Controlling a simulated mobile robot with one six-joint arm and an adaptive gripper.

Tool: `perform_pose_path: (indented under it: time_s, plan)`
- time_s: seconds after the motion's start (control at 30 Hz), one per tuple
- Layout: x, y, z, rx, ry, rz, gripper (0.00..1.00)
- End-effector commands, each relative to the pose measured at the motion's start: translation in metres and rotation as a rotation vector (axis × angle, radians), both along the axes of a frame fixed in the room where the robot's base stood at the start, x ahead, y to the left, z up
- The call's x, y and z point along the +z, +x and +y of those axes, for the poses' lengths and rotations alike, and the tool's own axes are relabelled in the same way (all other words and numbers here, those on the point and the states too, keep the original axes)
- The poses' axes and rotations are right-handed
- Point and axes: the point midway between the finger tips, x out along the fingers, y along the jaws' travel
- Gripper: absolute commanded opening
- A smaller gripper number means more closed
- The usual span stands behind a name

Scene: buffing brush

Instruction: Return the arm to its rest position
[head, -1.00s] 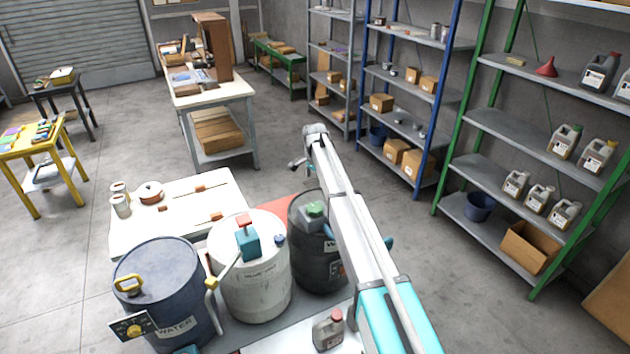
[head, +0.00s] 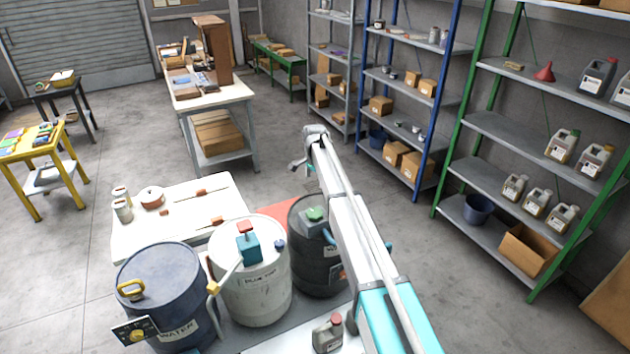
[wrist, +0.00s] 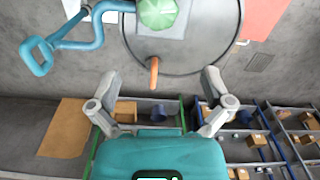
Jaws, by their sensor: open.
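My arm (head: 352,225) stretches from the lower right up over the black drum (head: 312,270). My gripper (head: 302,165) is small at the arm's far end in the head view. In the wrist view its two grey fingers (wrist: 158,88) are spread apart with nothing held between them. A brown handle-like piece (wrist: 154,72) shows beyond the gap between the fingertips, by the rim of a round drum top (wrist: 190,52). Whether the gripper is near it in depth cannot be told.
A blue drum (head: 165,290) and a white drum (head: 258,295) with a pump stand beside the black one. A white table (head: 180,225) with brushes and tins lies behind them. Shelves (head: 480,140) line the right. Open floor (head: 110,145) lies to the left.

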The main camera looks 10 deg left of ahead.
Motion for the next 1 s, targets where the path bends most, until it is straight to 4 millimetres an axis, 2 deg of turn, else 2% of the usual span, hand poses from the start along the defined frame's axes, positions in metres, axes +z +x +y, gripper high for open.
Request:
perform_pose_path:
  time_s: [0.17, 0.27, 0.37, 0.57, 0.8, 1.0]
  plan:
    - [-0.003, -0.006, -0.006, 0.007, 0.0, 0.0, 1.0]
    - [-0.008, -0.019, -0.019, 0.031, 0.0, 0.0, 1.0]
    - [-0.017, -0.041, -0.042, 0.071, -0.001, 0.001, 1.0]
    - [-0.042, -0.108, -0.104, 0.199, -0.001, 0.002, 1.0]
    - [-0.074, -0.202, -0.178, 0.383, -0.002, 0.002, 1.0]
    - [-0.1, -0.284, -0.228, 0.537, -0.002, 0.003, 1.0]
